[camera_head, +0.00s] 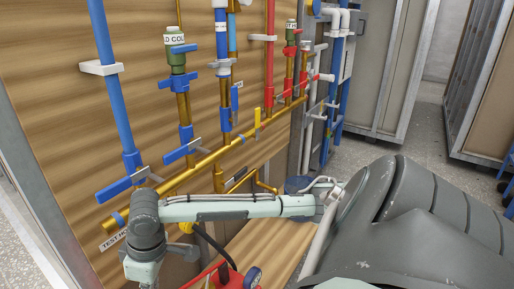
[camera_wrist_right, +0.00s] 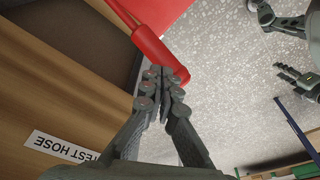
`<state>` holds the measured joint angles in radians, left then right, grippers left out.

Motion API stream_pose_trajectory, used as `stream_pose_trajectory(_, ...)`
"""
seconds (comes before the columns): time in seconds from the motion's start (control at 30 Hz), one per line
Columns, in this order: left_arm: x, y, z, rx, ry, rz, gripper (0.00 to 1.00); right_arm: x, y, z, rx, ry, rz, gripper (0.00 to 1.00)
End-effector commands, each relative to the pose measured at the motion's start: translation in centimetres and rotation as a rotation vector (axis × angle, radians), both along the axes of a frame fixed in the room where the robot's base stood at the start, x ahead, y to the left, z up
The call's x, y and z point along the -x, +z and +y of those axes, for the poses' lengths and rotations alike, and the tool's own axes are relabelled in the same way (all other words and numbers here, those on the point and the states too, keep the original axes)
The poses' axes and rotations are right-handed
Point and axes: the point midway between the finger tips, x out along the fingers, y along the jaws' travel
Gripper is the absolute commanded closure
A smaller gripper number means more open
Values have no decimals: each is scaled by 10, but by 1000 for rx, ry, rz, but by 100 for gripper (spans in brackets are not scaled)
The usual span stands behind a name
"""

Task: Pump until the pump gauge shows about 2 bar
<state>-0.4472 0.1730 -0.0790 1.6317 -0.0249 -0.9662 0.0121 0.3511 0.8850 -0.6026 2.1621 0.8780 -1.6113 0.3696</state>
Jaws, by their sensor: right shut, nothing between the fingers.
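The red test pump (camera_head: 222,279) is at the bottom of the head view, partly cut off. Its round dark gauge (camera_head: 252,278) is seen at a slant, and I cannot read the needle. In the right wrist view a thick red bar of the pump (camera_wrist_right: 152,35), with thin red rods at its upper end, slopes down to the right. My right gripper (camera_wrist_right: 165,72) is shut and empty, its tips at the bar's lower end; I cannot tell whether they touch. My left gripper (camera_wrist_right: 277,45) shows at the right wrist view's upper right, fingers spread apart. Neither gripper shows in the head view.
A wooden panel (camera_head: 60,130) carries blue, red and brass pipes with valve levers, close to my arm. A TEST HOSE label (camera_wrist_right: 62,147) is on the wood. Grey speckled floor (camera_wrist_right: 225,60) lies open to the right.

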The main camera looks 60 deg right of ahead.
Motion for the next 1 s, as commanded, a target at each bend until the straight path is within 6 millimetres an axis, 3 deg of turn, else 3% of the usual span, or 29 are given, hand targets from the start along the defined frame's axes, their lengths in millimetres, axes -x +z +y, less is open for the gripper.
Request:
stream_pose_trajectory(0.5,0,-2,2,-2,2,0,60,0,-4,0,0,0,1,100)
stream_pose_trajectory(1.0,0,-25,1,-1,1,1,60,1,-102,-1,2,-2,5,100)
